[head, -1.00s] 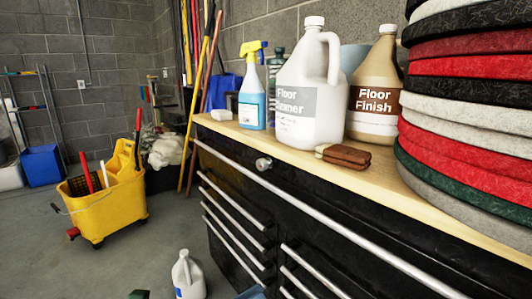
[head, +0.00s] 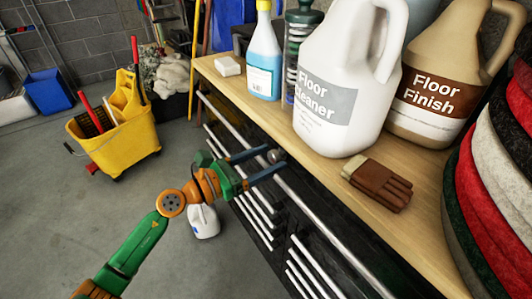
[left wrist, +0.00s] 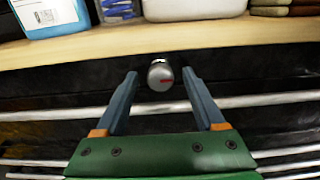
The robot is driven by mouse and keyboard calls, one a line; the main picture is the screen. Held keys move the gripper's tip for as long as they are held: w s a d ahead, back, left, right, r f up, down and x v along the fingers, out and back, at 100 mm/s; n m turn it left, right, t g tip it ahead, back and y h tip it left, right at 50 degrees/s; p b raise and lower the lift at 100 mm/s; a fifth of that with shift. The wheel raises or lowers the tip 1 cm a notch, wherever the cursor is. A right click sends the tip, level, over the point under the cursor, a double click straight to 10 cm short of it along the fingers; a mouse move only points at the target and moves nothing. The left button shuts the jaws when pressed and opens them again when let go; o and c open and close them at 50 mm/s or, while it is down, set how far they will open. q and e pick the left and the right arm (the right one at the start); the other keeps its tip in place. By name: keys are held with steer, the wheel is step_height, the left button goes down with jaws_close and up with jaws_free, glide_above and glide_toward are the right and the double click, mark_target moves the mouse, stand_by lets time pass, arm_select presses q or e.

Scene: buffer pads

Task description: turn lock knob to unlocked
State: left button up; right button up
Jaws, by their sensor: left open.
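The lock knob (head: 276,156) is a small round silver knob on the black front of the tool chest, just under the wooden top. In the left wrist view the lock knob (left wrist: 160,76) shows a red mark on its face, pointing right. My left gripper (head: 274,163) is open with its blue-grey fingers reaching to the knob. In the left wrist view my left gripper (left wrist: 159,74) has a fingertip on each side of the knob, with gaps visible. Whether the tips reach past its face is hard to tell. My right gripper is not in view.
The wooden top (head: 225,82) holds a spray bottle (head: 264,60), a floor cleaner jug (head: 340,110), a floor finish jug (head: 425,105), brown gloves (head: 378,185) and stacked pads (head: 500,150). A long silver handle (head: 315,220) runs below the knob. A yellow mop bucket (head: 115,140) stands on the floor.

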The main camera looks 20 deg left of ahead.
arm_select(q)
jaws_close()
stand_by(0.3)
steer(key=n+p, duration=0.2)
steer(key=n, duration=0.1)
steer(key=shift+r+n, duration=0.2)
steer(key=shift+n, duration=0.1)
steer(key=n+p, duration=0.3)
steer(key=n, duration=0.1)
steer(key=shift+a+n, duration=0.1)
steer(key=shift+n, duration=0.2)
steer(key=n+p, duration=0.2)
steer(key=n, duration=0.3)
steer(key=shift+f, duration=0.15)
steer(key=n+p, duration=0.2)
steer(key=n, duration=0.2)
steer(key=shift+f, duration=0.15)
steer(key=shift+n, duration=0.5)
